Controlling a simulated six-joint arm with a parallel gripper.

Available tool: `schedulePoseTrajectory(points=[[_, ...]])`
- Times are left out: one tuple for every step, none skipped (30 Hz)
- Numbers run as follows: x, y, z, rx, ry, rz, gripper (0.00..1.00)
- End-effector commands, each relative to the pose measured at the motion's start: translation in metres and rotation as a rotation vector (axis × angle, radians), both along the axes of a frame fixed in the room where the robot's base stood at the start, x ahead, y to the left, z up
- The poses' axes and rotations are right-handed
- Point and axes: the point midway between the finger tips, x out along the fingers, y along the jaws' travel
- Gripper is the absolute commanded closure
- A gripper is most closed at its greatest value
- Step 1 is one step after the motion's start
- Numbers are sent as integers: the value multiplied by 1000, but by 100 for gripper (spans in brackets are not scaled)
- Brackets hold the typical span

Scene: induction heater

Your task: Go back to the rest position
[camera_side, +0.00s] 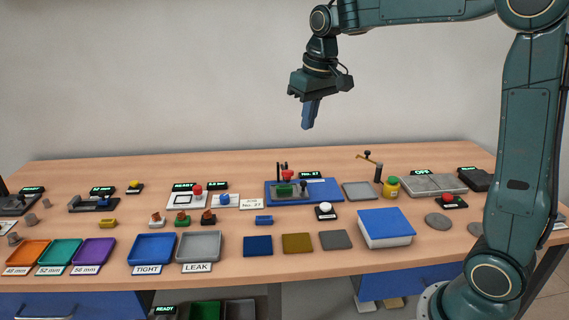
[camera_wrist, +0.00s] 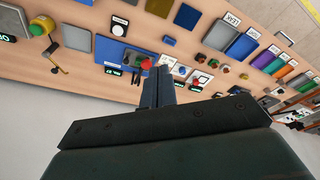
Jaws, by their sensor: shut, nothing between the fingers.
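My gripper (camera_side: 308,124) hangs in the air above the back of the table, pointing down. Its blue-grey fingers are together with nothing between them. In the wrist view the closed fingers (camera_wrist: 158,84) show over the table, far above the things on it. Below it in the side view stands a small device (camera_side: 290,190) on a blue mat (camera_side: 328,190), with a sign reading No. 27. The same blue mat (camera_wrist: 112,50) shows in the wrist view. The gripper touches nothing.
The wooden table (camera_side: 340,263) holds several trays, such as the blue TIGHT tray (camera_side: 152,248) and grey LEAK tray (camera_side: 199,246). The air around the gripper is clear.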

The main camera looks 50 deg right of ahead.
Motion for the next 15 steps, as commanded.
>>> schedulePoseTrajectory(points=[[-12, 6, 5, -2, -15, 8, 100], [-18, 8, 7, -4, -23, 11, 100], [-27, 12, 10, -5, -33, 16, 100], [-33, 15, 11, -7, -40, 22, 100], [-39, 18, 12, -7, -47, 26, 100], [-47, 21, 14, -8, -57, 31, 100], [-54, 24, 15, -9, -64, 34, 100], [-60, 26, 16, -10, -72, 38, 100], [-69, 29, 17, -11, -82, 43, 100], [-75, 31, 17, -11, -90, 48, 100], [-82, 34, 17, -12, -97, 52, 100], [-90, 37, 17, -14, -106, 57, 100], [-97, 39, 17, -14, -114, 61, 100], [-103, 41, 17, -15, -122, 65, 100], [-111, 43, 16, -15, -132, 70, 100]])
